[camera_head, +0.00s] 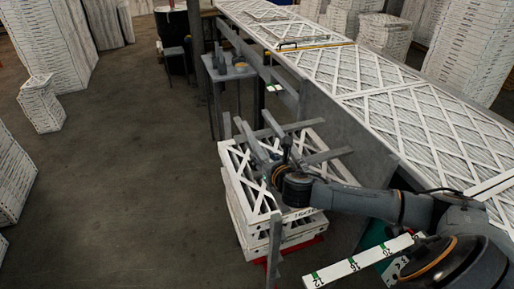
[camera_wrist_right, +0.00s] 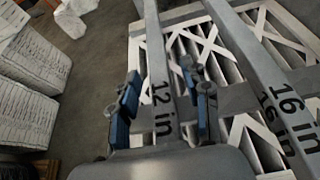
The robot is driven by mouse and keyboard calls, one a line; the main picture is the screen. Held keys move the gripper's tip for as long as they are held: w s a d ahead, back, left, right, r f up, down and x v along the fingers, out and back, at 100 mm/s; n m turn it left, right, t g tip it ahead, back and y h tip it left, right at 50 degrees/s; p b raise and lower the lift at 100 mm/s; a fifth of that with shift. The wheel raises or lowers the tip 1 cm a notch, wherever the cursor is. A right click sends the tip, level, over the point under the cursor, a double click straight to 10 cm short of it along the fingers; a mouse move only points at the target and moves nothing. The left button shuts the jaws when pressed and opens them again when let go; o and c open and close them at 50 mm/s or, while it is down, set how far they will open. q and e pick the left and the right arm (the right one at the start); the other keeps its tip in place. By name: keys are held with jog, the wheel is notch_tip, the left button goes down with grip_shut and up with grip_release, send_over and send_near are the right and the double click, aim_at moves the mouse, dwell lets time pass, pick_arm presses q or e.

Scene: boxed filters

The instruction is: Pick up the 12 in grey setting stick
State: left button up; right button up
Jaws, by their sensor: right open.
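The 12 in grey setting stick (camera_wrist_right: 157,60) is a long grey bar with black "12 in" lettering. In the right wrist view it runs up the picture between the two blue-padded fingers of my right gripper (camera_wrist_right: 160,72). The fingers are open, one on each side of the stick, with a gap visible. I cannot tell the exact height of the fingers over it. In the head view my right gripper (camera_head: 284,158) is above the stack of boxed filters (camera_head: 262,204), among several grey sticks. My left gripper is not in view.
A grey stick marked "16 in" (camera_wrist_right: 262,72) lies close to the right of the 12 in stick. A conveyor table (camera_head: 316,108) covered with filters stands right of the stack. A white size strip (camera_head: 350,265) is at the front. Open floor (camera_head: 130,170) lies left.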

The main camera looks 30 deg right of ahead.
jog(key=shift+s, duration=0.1)
jog(key=c, duration=0.4)
grip_shut()
jog(key=shift+r, duration=0.1)
